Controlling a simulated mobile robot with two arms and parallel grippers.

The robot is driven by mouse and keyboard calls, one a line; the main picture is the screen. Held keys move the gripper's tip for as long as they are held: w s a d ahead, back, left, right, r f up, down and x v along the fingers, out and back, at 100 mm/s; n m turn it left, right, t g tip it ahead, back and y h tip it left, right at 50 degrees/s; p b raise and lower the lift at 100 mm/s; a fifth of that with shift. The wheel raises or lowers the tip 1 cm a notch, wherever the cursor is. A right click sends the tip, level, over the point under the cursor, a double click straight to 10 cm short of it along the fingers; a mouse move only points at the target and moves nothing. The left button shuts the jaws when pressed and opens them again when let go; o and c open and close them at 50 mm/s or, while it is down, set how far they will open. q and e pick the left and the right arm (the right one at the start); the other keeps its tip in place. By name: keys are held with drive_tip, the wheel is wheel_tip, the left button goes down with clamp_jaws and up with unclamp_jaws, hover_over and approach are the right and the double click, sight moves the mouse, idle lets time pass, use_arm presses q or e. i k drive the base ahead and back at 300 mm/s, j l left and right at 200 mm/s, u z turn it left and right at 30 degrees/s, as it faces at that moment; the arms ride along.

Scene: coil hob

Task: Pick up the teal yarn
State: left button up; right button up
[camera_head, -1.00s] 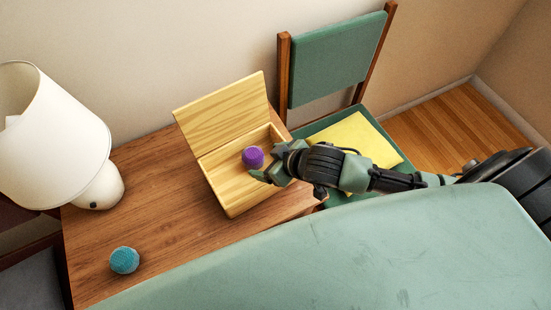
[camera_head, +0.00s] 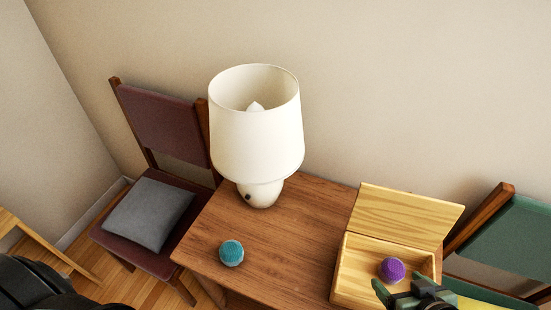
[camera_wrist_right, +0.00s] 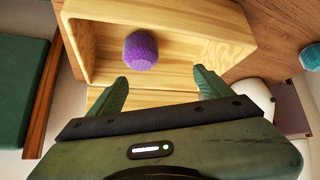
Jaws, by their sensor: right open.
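The teal yarn (camera_head: 231,253) is a small round ball on the wooden table, near its left front edge and in front of the lamp. It also shows at the right edge of the right wrist view (camera_wrist_right: 311,57). My right gripper (camera_wrist_right: 161,78) is open and empty, at the wooden box, with the purple yarn ball (camera_wrist_right: 140,50) beyond its fingertips. In the head view, the right gripper (camera_head: 403,287) is partly cut off by the bottom edge, far right of the teal yarn. My left gripper is not in view; a dark part of my own body shows at bottom left.
The open wooden box (camera_head: 350,272) holds the purple ball (camera_head: 392,270), its lid (camera_head: 405,215) raised. A white lamp (camera_head: 256,135) stands behind the teal yarn. A maroon chair with a grey cushion (camera_head: 148,212) is left; a green chair (camera_head: 515,245) is right. The table between yarn and box is clear.

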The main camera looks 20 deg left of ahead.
sight(232, 253)
drive_tip(key=u, duration=1.1)
